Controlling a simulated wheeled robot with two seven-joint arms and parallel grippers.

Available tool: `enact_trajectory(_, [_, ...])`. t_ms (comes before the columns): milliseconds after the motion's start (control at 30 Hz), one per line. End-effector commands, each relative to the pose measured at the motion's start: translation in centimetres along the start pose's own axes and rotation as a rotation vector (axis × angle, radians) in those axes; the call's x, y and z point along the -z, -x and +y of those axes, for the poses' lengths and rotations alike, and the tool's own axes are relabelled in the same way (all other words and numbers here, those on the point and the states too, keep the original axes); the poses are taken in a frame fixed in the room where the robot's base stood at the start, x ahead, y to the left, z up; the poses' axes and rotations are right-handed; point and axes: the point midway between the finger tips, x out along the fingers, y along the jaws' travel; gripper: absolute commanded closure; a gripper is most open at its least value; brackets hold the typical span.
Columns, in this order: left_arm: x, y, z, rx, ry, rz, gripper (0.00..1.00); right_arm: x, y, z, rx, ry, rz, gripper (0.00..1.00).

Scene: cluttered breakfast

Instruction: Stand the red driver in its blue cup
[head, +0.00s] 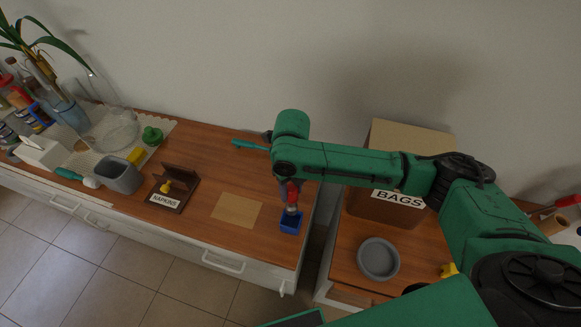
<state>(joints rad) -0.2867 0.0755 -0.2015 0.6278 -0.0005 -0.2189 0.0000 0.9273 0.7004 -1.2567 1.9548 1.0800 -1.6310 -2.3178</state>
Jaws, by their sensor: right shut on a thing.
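The red driver (293,193) shows as a red patch under my right wrist, upright or nearly so. My right gripper (290,205) points down and is shut on it. The small square blue cup (291,222) stands directly below, near the right end of the left counter. The driver's lower end is at or just above the cup's mouth; I cannot tell whether it is inside. My wrist and fingers hide much of the driver. My left gripper is not in view.
A wooden square (237,210) and a napkin holder (174,188) lie left of the cup. A teal-handled tool (250,144) lies behind. A gap separates the right counter, with its BAGS box (374,206) and grey bowl (378,258). Clutter fills the far left.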

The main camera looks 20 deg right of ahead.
Motion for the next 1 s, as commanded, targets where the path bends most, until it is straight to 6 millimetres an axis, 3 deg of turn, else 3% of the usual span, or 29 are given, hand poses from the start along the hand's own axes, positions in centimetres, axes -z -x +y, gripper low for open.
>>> enact_trajectory(167, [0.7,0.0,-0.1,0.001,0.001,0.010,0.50,0.0,0.0,0.1,-0.001,0.007,0.000,1.00])
enact_trajectory(367, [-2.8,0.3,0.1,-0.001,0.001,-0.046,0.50,0.0,0.2,0.0,0.000,0.005,-0.001,1.00])
enact_trajectory(467, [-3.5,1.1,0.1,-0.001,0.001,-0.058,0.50,-0.1,0.6,0.0,0.000,0.003,-0.001,1.00])
enact_trajectory(567, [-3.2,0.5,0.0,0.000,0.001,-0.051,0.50,-0.2,-0.4,0.0,0.000,0.002,0.000,1.00])
enact_trajectory(767, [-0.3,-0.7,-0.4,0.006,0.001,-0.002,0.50,-0.2,-2.4,0.1,0.000,0.002,0.000,1.00])
enact_trajectory(1000, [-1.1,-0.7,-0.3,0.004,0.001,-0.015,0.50,-0.2,-2.7,0.0,0.000,0.002,-0.002,1.00])
